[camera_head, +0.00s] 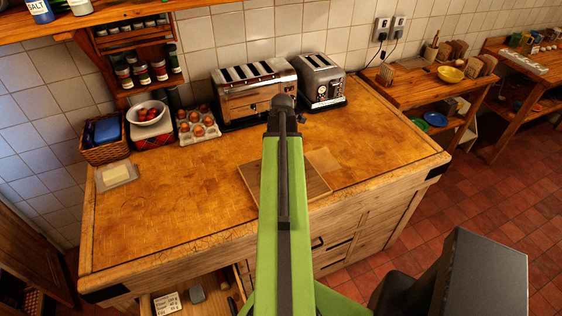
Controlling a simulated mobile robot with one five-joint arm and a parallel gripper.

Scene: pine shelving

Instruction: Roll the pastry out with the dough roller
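My green arm reaches forward over the wooden worktop (180,220), and my gripper (283,103) is at its dark far end, in front of the large toaster. The fingers are too small and foreshortened to tell open from shut, or whether they hold anything. A brown board (305,188) lies on the worktop, partly hidden under my arm. A thin pale square (323,159) lies flat at the board's right; I cannot tell if it is the pastry. A pale block on a sheet (117,174) lies at the left. I cannot make out a dough roller.
Two toasters (254,86) (320,80), an egg tray (197,124), a bowl (147,113) and a basket (104,137) line the back. An open drawer (190,296) juts out at the front. The worktop's left middle is clear.

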